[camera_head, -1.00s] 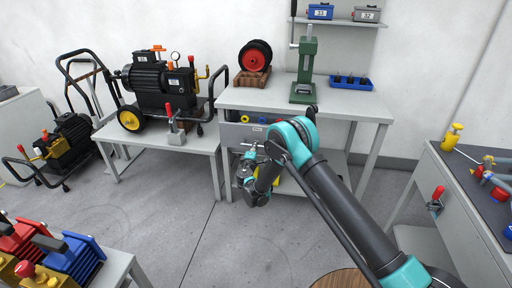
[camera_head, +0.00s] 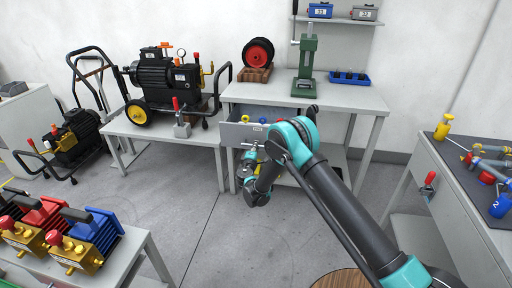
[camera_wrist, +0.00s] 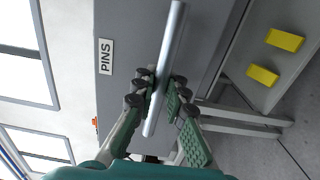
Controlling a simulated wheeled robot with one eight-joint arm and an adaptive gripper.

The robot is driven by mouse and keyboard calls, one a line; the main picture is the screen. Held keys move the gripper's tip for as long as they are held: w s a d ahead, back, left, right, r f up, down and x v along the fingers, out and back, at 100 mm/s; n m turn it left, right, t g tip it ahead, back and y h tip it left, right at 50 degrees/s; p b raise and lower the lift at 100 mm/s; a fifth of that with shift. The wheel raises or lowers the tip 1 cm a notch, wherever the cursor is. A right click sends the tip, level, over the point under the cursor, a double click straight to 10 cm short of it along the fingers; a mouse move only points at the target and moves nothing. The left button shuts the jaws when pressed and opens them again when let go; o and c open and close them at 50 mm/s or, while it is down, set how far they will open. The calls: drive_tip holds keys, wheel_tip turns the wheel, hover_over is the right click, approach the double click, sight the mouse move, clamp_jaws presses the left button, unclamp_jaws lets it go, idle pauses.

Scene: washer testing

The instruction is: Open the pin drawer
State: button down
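The grey pin drawer (camera_head: 236,133) is under the top of the middle workbench and stands partly open. Blue and yellow pieces show inside it. In the wrist view its front (camera_wrist: 122,20) carries a "PINS" label (camera_wrist: 106,57) and a round metal bar handle (camera_wrist: 172,40). My gripper (camera_wrist: 161,88) has its fingers on both sides of the handle and appears shut on it. In the head view my gripper (camera_head: 250,148) is at the drawer front, small and partly hidden by my wrist.
The workbench (camera_head: 235,92) carries a green press (camera_head: 305,68), a red-and-black wheel (camera_head: 258,53) and a blue pin tray (camera_head: 350,79). A pump table (camera_head: 150,128) stands left. Another bench (camera_head: 425,165) stands right. Floor in front of the drawer is clear.

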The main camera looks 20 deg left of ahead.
drive_tip(key=c, duration=1.5)
unclamp_jaws()
drive_tip(key=shift+c, duration=0.2)
drive_tip(key=v, duration=1.2)
